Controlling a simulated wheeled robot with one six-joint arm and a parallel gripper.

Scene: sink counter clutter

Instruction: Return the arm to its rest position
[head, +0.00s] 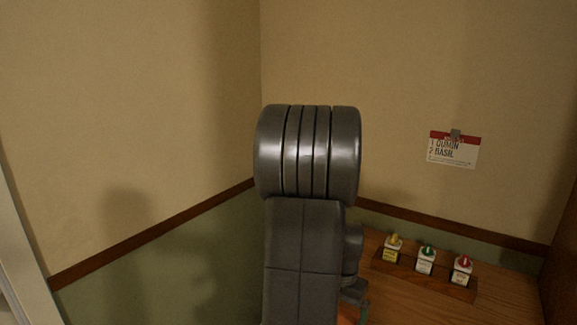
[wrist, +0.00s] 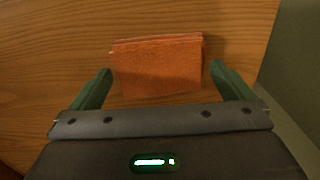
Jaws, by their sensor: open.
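My gripper (wrist: 158,82) is open in the wrist view, its two green fingers spread wide apart. An orange folded cloth (wrist: 157,65) lies on the wooden counter (wrist: 60,40) below, and in the picture it shows between and beyond the fingertips. I cannot tell the height of the fingers above it. In the head view my arm (head: 305,230) stands upright in the middle and hides part of the counter. The gripper end is mostly hidden behind the arm there.
Three small jars, with yellow (head: 393,248), green (head: 425,260) and red (head: 462,269) tops, stand on a wooden rack (head: 400,273) at the right. Walls meet in a corner behind my arm.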

